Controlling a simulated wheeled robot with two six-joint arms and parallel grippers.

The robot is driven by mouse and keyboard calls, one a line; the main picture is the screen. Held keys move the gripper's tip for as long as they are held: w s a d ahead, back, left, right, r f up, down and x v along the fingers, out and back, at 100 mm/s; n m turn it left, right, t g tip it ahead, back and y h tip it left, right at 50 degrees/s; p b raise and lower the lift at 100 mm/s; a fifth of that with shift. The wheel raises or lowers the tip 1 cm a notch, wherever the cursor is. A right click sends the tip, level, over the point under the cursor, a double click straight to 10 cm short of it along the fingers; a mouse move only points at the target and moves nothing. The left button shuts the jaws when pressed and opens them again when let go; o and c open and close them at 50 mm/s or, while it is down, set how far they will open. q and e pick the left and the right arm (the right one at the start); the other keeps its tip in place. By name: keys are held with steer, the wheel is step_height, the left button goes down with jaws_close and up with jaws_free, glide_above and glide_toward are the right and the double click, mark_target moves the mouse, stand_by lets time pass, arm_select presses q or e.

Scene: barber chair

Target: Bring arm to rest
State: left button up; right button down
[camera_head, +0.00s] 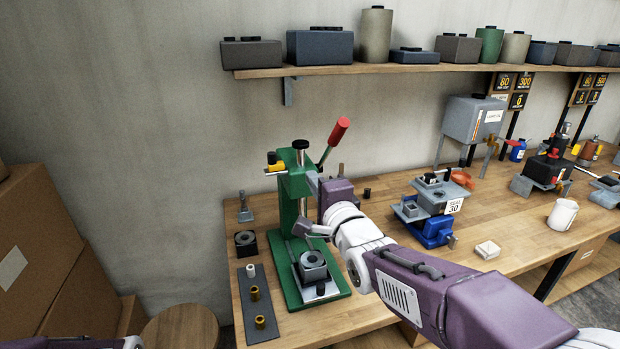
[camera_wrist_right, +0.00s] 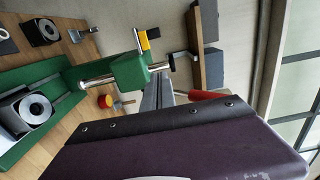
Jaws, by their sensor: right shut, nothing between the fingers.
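My right arm reaches in from the right across the bench in the head view. Its gripper (camera_head: 314,182) is beside the green press (camera_head: 287,200), near the upper part of its column and below the red-handled lever (camera_head: 338,132). The gripper is shut and holds nothing. Whether it touches the press cannot be told. In the right wrist view, the purple gripper body fills the lower right, with grey fingers (camera_wrist_right: 158,92) by the green press head (camera_wrist_right: 130,70). Only a sliver of my left arm shows at the bottom left of the head view; its gripper is out of frame.
The wooden bench (camera_head: 395,215) holds a grey-and-blue fixture (camera_head: 432,230), a white block (camera_head: 487,249) and a white cup (camera_head: 563,214). A dark mat (camera_head: 250,305) with small cylinders lies left of the press. Boxes (camera_head: 30,250) stand left; a shelf (camera_head: 380,69) runs above.

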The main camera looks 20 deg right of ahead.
steer(key=s+f+n+g, duration=0.2)
steer(key=s+f+g, duration=0.1)
steer(key=f, duration=0.6)
steer(key=s+d+f+n+g+p, duration=0.1)
steer(key=s+f+n+g, duration=0.2)
steer(key=f, duration=0.6)
steer(key=s+f+n+g+p, duration=0.1)
steer(key=s+f+n+g, duration=0.2)
steer(key=f, duration=0.6)
steer(key=shift+s+d+f+g+h, duration=0.1)
steer(key=shift+s+g+h, duration=0.1)
steer(key=shift+s+g, duration=0.4)
steer(key=shift+s+d+f+g+h, duration=0.15)
steer(key=shift+s+g, duration=0.25)
steer(key=shift+g, duration=0.4)
steer(key=s+f+n+g, duration=0.4)
steer(key=s+n+g, duration=0.1)
steer(key=s+n, duration=0.4)
steer(key=shift+s, duration=0.85)
